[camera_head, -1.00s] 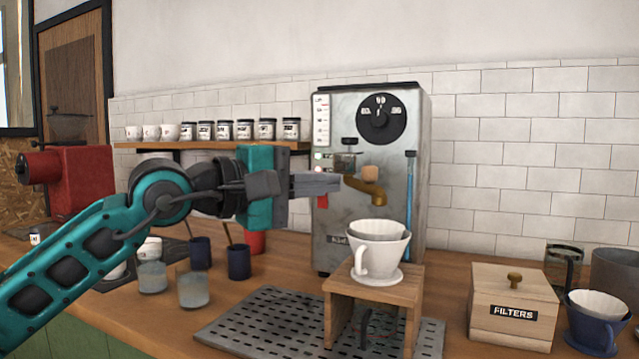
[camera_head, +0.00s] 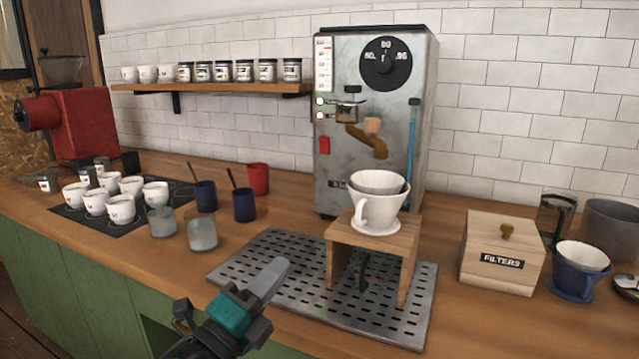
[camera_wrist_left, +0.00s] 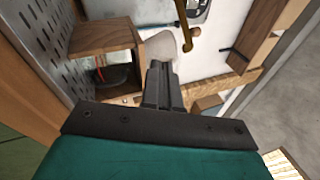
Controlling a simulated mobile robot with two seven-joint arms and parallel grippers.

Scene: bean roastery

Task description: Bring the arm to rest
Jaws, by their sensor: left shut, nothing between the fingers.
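My left gripper (camera_head: 268,278) is low at the front of the counter, its fingers together and empty, over the near left part of the perforated drip tray (camera_head: 262,252). In the left wrist view its shut fingers (camera_wrist_left: 160,68) show in the middle. A white dripper (camera_head: 378,208) stands on a small wooden stand (camera_head: 372,243) on the tray, to the right of the gripper and apart from it. The metal water machine (camera_head: 345,150) with a dial and a brass spout stands behind. My right gripper is not in view.
Several white cups (camera_head: 121,208) stand on a dark mat at left. Two glasses (camera_head: 202,234) and blue cups (camera_head: 244,205) stand left of the tray. A wooden filters box (camera_head: 500,250) and a blue dripper (camera_head: 578,270) are at right. A red grinder (camera_head: 75,125) stands far left.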

